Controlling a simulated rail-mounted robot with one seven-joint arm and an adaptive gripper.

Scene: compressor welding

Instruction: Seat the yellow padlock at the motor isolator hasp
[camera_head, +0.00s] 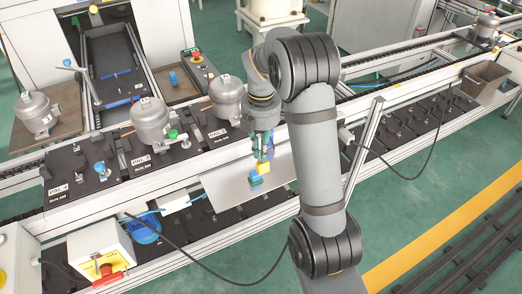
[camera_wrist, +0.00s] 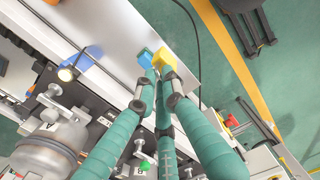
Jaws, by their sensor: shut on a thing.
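The yellow padlock (camera_head: 263,168) is between the fingertips of my gripper (camera_head: 262,157), over the light metal shelf on the front of the line. In the wrist view the teal fingers of my gripper (camera_wrist: 160,77) close on the yellow padlock (camera_wrist: 166,61). A blue block-like piece (camera_head: 256,181) is just below it in the head view and beside it in the wrist view (camera_wrist: 145,58). I cannot tell whether they touch. A white box with a yellow panel and red rotary handle (camera_head: 108,271), likely the motor isolator, stands at lower left, well away from my gripper. Its hasp is too small to make out.
The shelf (camera_head: 226,187) is otherwise bare. Grey compressors (camera_head: 150,123) stand on black pallets behind it. An open bin (camera_head: 484,82) is at far right.

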